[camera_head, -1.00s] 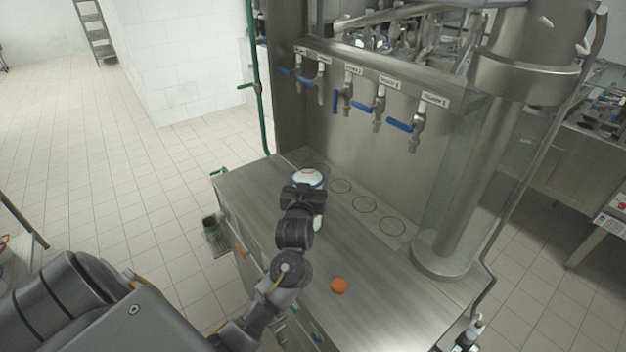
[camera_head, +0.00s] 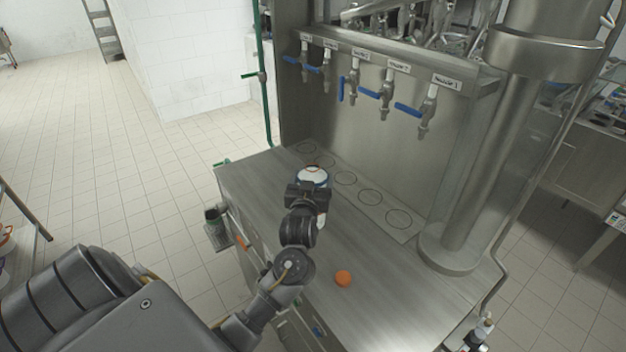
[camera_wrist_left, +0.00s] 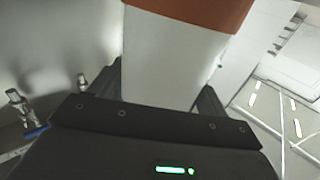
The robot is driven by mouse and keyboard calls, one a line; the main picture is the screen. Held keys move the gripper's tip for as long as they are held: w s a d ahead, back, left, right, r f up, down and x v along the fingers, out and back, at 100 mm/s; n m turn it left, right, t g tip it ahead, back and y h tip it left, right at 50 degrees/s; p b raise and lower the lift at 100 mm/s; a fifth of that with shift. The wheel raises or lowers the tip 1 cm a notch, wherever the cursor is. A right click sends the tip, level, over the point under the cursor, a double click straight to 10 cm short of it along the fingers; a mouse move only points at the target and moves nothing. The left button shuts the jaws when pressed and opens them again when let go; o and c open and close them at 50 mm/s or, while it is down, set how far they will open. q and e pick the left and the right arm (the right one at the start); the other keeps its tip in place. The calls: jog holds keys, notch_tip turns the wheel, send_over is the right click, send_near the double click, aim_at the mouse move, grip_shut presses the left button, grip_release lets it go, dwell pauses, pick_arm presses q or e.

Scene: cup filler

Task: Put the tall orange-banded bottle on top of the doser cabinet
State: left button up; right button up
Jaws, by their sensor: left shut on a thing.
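My left gripper (camera_head: 308,196) is shut on the tall bottle (camera_head: 313,177), whose white, rounded top shows in the head view. The left wrist view shows its white body (camera_wrist_left: 170,60) and a broad orange-brown band (camera_wrist_left: 195,10). The gripper and arm hide most of the bottle in the head view. The bottle appears over the steel top of the doser cabinet (camera_head: 385,270), near the row of marked circles; I cannot tell whether its base touches. My right gripper is not in view.
Several blue-handled taps (camera_head: 386,92) hang above the circles at the back. A round orange object (camera_head: 344,279) lies near the front. A thick steel column (camera_head: 465,215) stands on the right. The middle of the top is clear.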

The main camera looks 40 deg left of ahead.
pick_arm(q)
jog(key=o, duration=1.8)
jog(key=shift+o, duration=1.1)
jog(key=shift+s+d, duration=0.1)
jog(key=shift+r, duration=0.2)
jog(key=b+v, duration=0.2)
jog(key=v, duration=1)
jog(key=shift+f, duration=0.15)
